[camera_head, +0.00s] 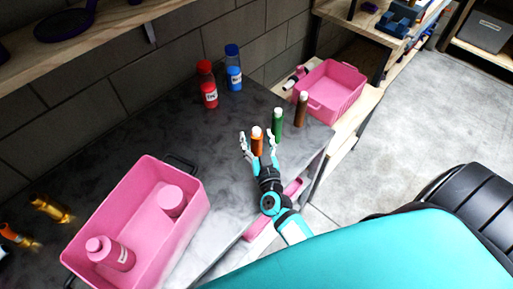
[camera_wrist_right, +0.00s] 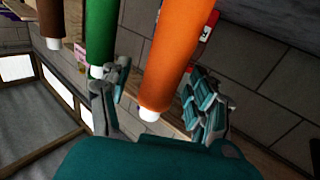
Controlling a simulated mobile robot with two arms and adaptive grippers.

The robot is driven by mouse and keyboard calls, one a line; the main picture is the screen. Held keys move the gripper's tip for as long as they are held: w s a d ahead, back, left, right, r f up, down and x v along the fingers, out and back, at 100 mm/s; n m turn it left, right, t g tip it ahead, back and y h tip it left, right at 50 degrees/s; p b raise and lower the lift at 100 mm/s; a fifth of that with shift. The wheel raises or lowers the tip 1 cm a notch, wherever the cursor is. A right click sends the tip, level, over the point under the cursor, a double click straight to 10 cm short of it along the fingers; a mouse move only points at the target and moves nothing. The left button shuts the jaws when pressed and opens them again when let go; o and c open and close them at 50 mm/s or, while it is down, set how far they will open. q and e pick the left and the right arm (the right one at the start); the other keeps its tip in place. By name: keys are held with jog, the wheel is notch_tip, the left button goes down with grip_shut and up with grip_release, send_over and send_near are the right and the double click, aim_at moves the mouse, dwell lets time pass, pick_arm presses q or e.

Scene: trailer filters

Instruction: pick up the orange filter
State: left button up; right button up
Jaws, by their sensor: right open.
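The orange filter (camera_head: 257,143) is a slim orange cylinder with a white tip, upright on the dark worktop near its right end. My right gripper (camera_head: 258,142) is open, with one finger on each side of the orange filter. In the right wrist view the orange filter (camera_wrist_right: 168,62) stands between the spread fingers (camera_wrist_right: 158,105); whether either finger touches it I cannot tell. The green filter (camera_head: 277,122) stands close on the right, near one finger, and the brown filter (camera_head: 300,108) stands beyond it. My left gripper is not in view.
A large pink bin (camera_head: 190,190) holding pink containers stands at the left front of the worktop. Red (camera_head: 207,84) and blue (camera_head: 233,68) bottles stand by the block wall. Another pink basket (camera_head: 343,88) is at the back right. The worktop's middle is clear.

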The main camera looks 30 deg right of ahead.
aim_at(257, 129)
jog(key=shift+c, duration=1.1)
grip_shut()
jog(key=shift+r, duration=0.1)
jog(key=shift+w+r+p, duration=0.1)
jog(key=shift+r+p, duration=0.25)
jog(key=shift+p, duration=0.15)
notch_tip(257, 129, up, 4)
jog(key=p, duration=0.4)
jog(key=shift+f, duration=0.2)
jog(key=d+p+v, duration=0.1)
jog(key=p+v, duration=0.2)
jog(key=v, duration=1.3)
jog(key=shift+r+p, duration=0.3)
jog(key=shift+p, duration=0.05)
